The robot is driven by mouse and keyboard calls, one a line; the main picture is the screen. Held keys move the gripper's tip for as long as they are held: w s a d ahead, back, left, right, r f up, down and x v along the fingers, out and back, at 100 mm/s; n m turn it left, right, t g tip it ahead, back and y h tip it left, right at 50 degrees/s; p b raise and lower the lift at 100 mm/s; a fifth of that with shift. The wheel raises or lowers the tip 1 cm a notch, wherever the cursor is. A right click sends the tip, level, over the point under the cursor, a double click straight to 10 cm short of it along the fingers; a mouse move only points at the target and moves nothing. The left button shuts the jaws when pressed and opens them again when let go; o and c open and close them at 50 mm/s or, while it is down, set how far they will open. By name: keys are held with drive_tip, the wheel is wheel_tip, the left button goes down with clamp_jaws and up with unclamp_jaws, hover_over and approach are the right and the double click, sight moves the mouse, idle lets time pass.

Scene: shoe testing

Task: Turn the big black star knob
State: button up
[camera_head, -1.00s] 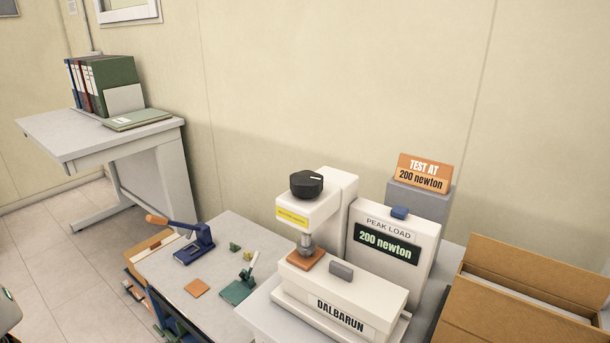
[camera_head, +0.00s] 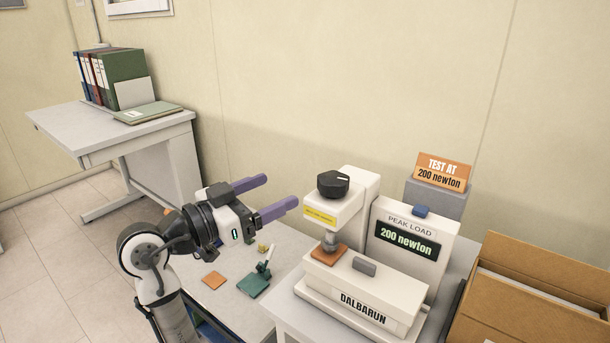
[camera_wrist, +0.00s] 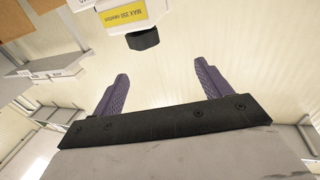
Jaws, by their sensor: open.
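The black knob (camera_head: 333,184) sits on top of the white head of the DALBARUN test machine (camera_head: 350,287). In the wrist view the knob (camera_wrist: 143,39) appears beyond my fingers, by the yellow label (camera_wrist: 124,18). My gripper (camera_head: 273,196) is open and empty, its two purple fingers pointing right toward the knob, with a gap between them and it. The wrist view also shows the spread fingers of my gripper (camera_wrist: 163,82). The display (camera_head: 408,240) reads 200 newton under PEAK LOAD. An orange-brown pad (camera_head: 328,255) lies under the machine's press foot.
An orange sign (camera_head: 443,172) reading TEST AT 200 newton stands behind the machine. A cardboard box (camera_head: 540,275) is at the right. A green clamp (camera_head: 254,284) and a brown square (camera_head: 214,280) lie on the grey bench. Binders (camera_head: 111,79) stand on the desk at the left.

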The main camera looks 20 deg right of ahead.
sight(339, 175)
drive_tip(key=w+d+p, duration=0.1)
drive_tip(key=d, duration=0.3)
drive_tip(key=d+g+p, duration=0.1)
drive_tip(key=d, duration=0.3)
drive_tip(key=w+d+m+g+p, duration=0.1)
drive_tip(key=d+p, duration=0.1)
drive_tip(key=d, duration=0.2)
drive_tip(key=shift+w+d+f, duration=0.3)
drive_tip(key=shift+d+f, duration=0.05)
drive_tip(key=shift+d, duration=0.05)
drive_tip(key=shift+x, duration=0.75)
drive_tip(key=shift+f, duration=0.1)
drive_tip(key=c, duration=1)
